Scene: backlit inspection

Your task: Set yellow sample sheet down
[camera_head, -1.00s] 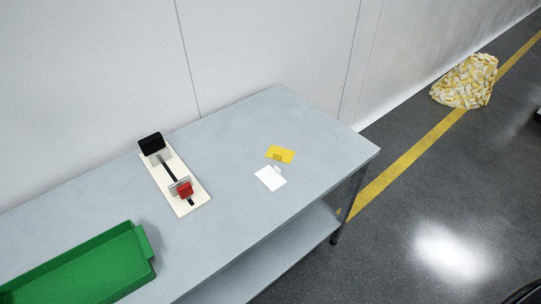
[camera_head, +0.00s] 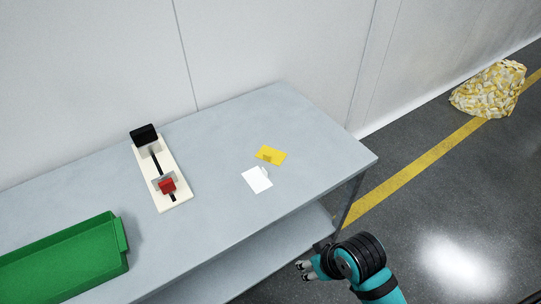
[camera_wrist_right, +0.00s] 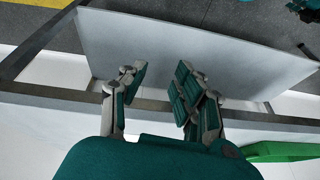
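The yellow sample sheet (camera_head: 271,155) lies on the grey table in the head view, with a small tab on it. A white sheet (camera_head: 257,181) with a similar tab lies just in front of it, close to it. My right gripper (camera_head: 304,271) is beyond the table's front edge, low in the head view and apart from both sheets. In the right wrist view its fingers (camera_wrist_right: 160,84) are spread with nothing between them. Neither sheet shows in the wrist view. My left gripper is not in view.
A cream fixture (camera_head: 171,190) with a black block and a red block stands left of the sheets on the table (camera_head: 225,215). A green tray (camera_head: 62,262) is at the front left. The tabletop's right part is clear. A yellow-white heap (camera_head: 488,90) lies on the floor.

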